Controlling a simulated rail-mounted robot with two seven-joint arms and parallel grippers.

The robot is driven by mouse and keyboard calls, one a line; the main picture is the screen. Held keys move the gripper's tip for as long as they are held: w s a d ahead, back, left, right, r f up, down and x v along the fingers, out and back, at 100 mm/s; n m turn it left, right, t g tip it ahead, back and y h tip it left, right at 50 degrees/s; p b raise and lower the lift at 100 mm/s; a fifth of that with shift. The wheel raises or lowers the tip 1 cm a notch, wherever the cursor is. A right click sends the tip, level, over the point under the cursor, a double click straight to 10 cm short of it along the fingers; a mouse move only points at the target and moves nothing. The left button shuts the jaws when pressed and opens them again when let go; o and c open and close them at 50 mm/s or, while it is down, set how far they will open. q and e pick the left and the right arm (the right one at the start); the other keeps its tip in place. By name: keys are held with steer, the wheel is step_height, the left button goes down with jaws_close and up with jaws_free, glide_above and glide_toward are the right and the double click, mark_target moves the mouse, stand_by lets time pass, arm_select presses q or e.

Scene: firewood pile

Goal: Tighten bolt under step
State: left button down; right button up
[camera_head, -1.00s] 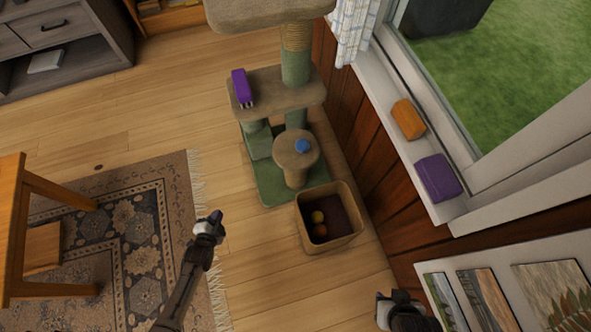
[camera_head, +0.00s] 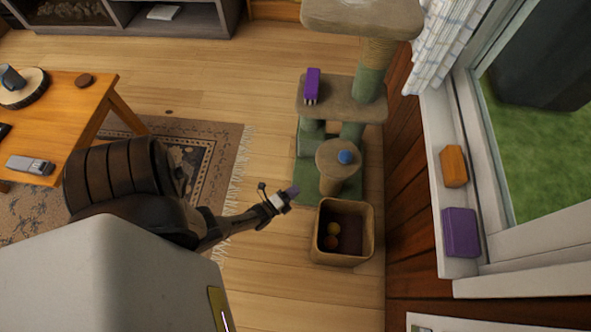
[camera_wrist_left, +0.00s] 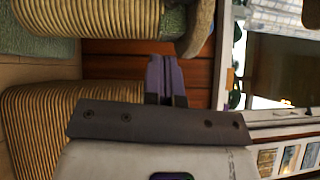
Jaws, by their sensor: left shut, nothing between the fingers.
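The cat tree stands by the wall in the head view. Its small round lower step (camera_head: 338,157) sits on a short post and carries a blue ball-like thing (camera_head: 345,157). The underside of the step is hidden there, and I see no bolt. My left gripper (camera_head: 291,190) is just left of the short post, lower in the picture than the step, its purplish fingers together and empty. In the left wrist view the shut fingers (camera_wrist_left: 165,78) point between ribbed, rope-like post surfaces (camera_wrist_left: 85,18), with red-brown wall boards behind. My right gripper is out of view.
A tan bin (camera_head: 320,245) holding balls stands in front of the cat tree, close to my left gripper. A wooden table (camera_head: 75,100) stands left. Open floor lies between the rug and cat tree.

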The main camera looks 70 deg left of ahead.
arm_select(q)
steer(key=w+a+b, duration=0.3)
steer(key=w+a, duration=0.2)
steer(key=w, duration=0.3)
steer(key=shift+w+a+r, duration=0.2)
steer(key=shift+w+r, duration=0.1)
steer(key=shift+r, duration=0.15)
